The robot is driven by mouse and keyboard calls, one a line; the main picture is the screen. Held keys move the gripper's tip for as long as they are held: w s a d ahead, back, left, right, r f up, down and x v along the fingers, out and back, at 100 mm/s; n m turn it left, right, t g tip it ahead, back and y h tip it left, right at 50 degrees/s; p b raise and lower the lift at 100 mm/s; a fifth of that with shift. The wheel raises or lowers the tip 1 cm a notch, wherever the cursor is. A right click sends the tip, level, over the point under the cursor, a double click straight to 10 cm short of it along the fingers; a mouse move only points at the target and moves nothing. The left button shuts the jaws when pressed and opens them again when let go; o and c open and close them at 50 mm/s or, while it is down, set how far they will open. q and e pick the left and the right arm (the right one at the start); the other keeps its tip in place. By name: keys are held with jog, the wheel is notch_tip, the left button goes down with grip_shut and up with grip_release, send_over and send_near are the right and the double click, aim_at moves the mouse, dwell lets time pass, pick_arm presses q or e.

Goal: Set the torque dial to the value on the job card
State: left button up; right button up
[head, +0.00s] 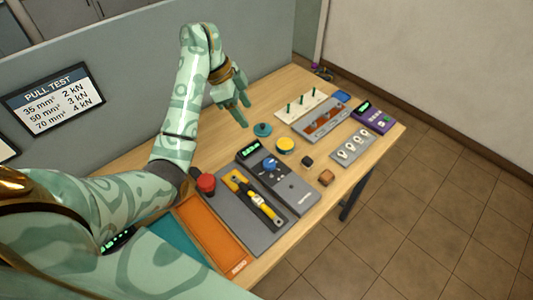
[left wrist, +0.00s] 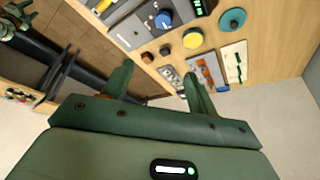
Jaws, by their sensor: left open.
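The blue torque dial (head: 270,164) sits on a grey box with a lit display (head: 249,149), in the middle of the bench. The dial also shows near the top of the left wrist view (left wrist: 164,20). Its pointer setting and the display digits are too small to read. My left gripper (head: 238,112) is open and empty, raised beyond the dial and above the bench's back part. Its two fingers stand apart in the left wrist view (left wrist: 157,88). A wall sign (head: 54,97) lists 35, 50 and 70 mm² with 2, 3 and 4 kN. No job card is clearly identifiable.
A yellow-black tool (head: 255,200) lies on a grey mat beside a red button (head: 206,183) and an orange tray (head: 212,238). A yellow disc (head: 285,145), teal disc (head: 262,129) and small blocks (head: 326,178) stand near the dial. Racks and a purple device (head: 374,117) are farther right.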

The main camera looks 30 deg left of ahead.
pick_arm(q)
jog(key=b, duration=0.6)
send_near(269, 163)
jog(key=b+x, duration=0.6)
jog(key=x, duration=0.2)
jog(key=shift+w+d+f, duration=0.1)
jog(key=shift+w+f, duration=0.05)
jog(key=shift+f, duration=0.1)
pick_arm(e)
notch_tip(269, 163, down, 13)
jog(key=s, duration=0.2)
jog(key=shift+a+f+g, duration=0.15)
jog(key=shift+f+g, duration=0.05)
jog(key=shift+g, duration=0.1)
jog(key=shift+s, duration=0.1)
pick_arm(q)
jog(key=c, duration=1)
